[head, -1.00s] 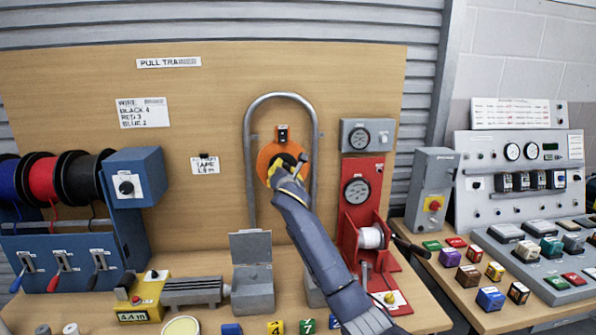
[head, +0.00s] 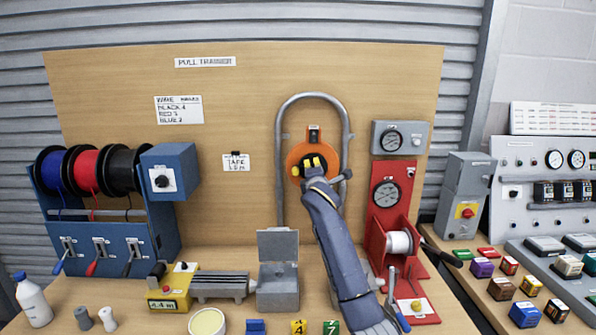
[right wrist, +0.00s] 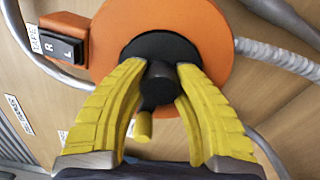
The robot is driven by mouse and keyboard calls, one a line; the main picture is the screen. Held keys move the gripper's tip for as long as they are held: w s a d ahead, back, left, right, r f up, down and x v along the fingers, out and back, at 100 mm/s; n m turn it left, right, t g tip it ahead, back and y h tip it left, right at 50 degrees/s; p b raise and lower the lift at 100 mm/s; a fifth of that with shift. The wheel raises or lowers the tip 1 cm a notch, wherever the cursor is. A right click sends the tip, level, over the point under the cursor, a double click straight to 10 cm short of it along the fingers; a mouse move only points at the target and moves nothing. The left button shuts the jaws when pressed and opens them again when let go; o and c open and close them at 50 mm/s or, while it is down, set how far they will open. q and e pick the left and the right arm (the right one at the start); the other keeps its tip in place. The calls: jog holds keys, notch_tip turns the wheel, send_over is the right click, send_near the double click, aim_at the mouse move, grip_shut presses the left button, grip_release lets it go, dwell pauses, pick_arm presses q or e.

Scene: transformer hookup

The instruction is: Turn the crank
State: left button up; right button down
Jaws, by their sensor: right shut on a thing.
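An orange disc (head: 305,153) is mounted on the upright wooden board, inside a grey arched tube (head: 281,165). In the right wrist view the disc (right wrist: 105,50) has a black hub (right wrist: 158,47) with a dark post at its middle and a short yellow peg (right wrist: 143,125) below. My right gripper (head: 314,165) reaches up to the disc. Its yellow fingers (right wrist: 162,72) are closed around the black hub, hiding part of it. A black-handled crank (head: 442,252) sticks out to the right of the red winch (head: 392,215), untouched. My left gripper is not in view.
A switch marked R (right wrist: 62,45) sits at the disc's edge. Wire spools (head: 88,172) stand at the left. Coloured blocks (head: 482,267) lie on the right table.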

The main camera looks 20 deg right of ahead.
dwell(0.3)
jog(key=c, duration=0.9)
grip_release()
jog(key=shift+s, duration=0.1)
jog(key=v, duration=1.2)
